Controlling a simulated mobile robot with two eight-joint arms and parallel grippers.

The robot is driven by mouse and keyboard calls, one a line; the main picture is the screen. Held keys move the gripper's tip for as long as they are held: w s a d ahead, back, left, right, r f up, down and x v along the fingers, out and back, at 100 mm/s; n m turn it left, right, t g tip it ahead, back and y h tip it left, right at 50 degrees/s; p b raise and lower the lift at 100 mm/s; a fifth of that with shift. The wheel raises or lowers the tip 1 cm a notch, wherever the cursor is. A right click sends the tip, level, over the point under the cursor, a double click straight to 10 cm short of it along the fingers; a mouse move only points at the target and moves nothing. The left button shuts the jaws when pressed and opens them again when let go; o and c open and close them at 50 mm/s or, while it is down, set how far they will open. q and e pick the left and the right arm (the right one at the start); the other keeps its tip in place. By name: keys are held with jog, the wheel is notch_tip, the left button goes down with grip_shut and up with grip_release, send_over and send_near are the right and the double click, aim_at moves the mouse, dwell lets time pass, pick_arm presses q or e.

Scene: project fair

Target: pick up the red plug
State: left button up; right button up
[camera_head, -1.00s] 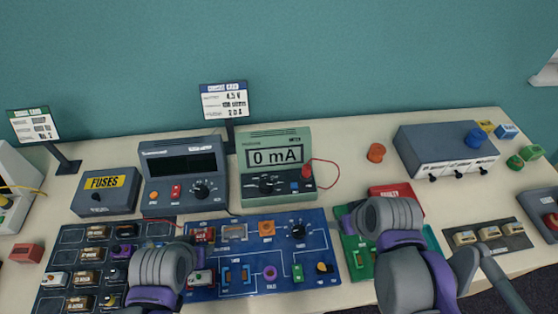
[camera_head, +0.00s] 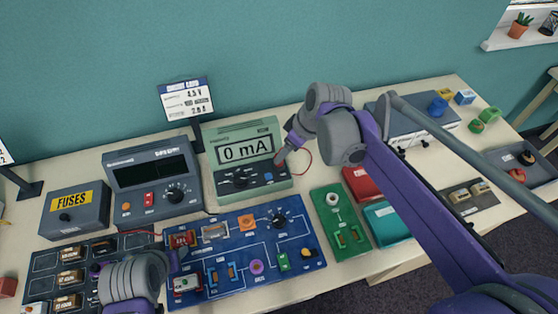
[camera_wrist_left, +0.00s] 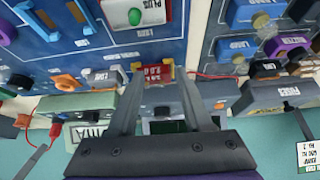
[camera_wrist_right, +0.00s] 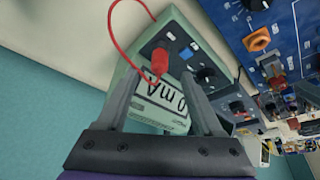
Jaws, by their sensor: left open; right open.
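The red plug (camera_wrist_right: 160,61) sits on the face of the green meter (camera_wrist_right: 150,98), with a thin red lead (camera_wrist_right: 116,32) looping from it, in the right wrist view. My right gripper (camera_wrist_right: 158,95) is open, and the plug shows between its fingers, apart from both. In the head view my right gripper (camera_head: 284,156) is at the right side of the meter (camera_head: 247,150) and hides the plug. My left gripper (camera_head: 174,262) is open over the blue board. In the left wrist view a red part (camera_wrist_left: 157,74) shows between the tips of my left gripper (camera_wrist_left: 158,78).
The blue circuit board (camera_head: 300,222) lies before the meter. A grey supply (camera_head: 152,180) and fuses box (camera_head: 75,207) stand to its left. A green board (camera_head: 340,220) and red and teal boxes lie to the right. A sign (camera_head: 187,102) stands behind.

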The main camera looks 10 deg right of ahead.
jog(key=x, duration=0.4)
jog(key=shift+w+a+f, duration=0.1)
jog(key=shift+w+f, duration=0.1)
jog(key=shift+c, duration=0.3)
grip_shut()
